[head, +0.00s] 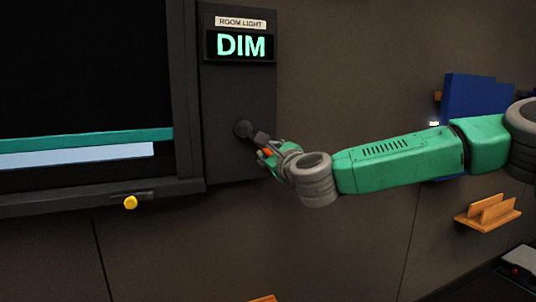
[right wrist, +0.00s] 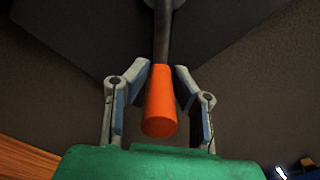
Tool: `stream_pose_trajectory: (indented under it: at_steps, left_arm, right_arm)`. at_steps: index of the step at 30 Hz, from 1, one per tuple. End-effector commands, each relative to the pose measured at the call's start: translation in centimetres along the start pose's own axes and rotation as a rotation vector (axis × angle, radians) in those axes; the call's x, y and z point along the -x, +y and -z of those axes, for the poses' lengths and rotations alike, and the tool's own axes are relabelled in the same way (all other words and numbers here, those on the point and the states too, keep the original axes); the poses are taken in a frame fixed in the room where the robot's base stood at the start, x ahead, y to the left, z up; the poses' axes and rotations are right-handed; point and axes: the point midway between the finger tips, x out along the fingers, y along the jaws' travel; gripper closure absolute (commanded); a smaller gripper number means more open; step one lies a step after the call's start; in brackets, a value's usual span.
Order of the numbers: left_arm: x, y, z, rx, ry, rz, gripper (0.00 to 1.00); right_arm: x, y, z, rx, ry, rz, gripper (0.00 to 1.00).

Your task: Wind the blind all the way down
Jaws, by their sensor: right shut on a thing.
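The blind (head: 80,75) is a dark sheet in a framed window at the left of the head view. Its teal bottom bar (head: 85,140) sits near the lower frame and tilts slightly in the picture. A pale blue strip (head: 75,157) shows below the bar. The crank hub (head: 243,128) is on the dark panel right of the window. My right gripper (head: 268,153) is shut on the crank's orange handle. In the right wrist view the orange handle (right wrist: 161,100) lies between the two fingers, its shaft running up to the hub. My left gripper is out of view.
A display (head: 240,46) above the crank reads DIM under a ROOM LIGHT label. A yellow knob (head: 131,202) sticks out below the window frame. A wooden holder (head: 488,213) and a blue panel (head: 478,97) are on the wall at right.

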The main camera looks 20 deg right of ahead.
Motion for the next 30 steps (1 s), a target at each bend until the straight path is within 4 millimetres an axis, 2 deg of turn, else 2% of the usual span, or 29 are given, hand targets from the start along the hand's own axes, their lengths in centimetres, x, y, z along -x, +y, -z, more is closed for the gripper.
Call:
stream_pose_trajectory:
  at_steps: [3,4,5,6,15,19,30]
  left_arm:
    - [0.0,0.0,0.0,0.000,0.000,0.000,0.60]
    - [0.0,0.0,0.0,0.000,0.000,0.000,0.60]
    - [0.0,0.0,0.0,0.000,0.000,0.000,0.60]
    - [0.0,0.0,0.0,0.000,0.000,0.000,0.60]
    - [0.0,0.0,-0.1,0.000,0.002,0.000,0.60]
    - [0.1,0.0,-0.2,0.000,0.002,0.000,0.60]
    - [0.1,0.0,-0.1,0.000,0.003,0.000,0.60]
  right_arm:
    - [0.0,-0.1,0.3,-0.001,0.005,0.004,1.00]
    - [0.0,-0.1,0.3,-0.001,0.006,0.004,0.76]
    - [0.0,-0.1,0.3,-0.001,0.005,0.004,0.65]
    - [0.0,-0.1,0.2,-0.001,0.005,0.003,0.59]
    - [0.0,-0.1,0.1,0.000,0.002,0.001,0.59]
    - [1.0,-0.1,0.1,0.000,0.001,0.001,0.59]
    - [8.4,-0.2,0.3,-0.002,0.003,0.001,0.59]
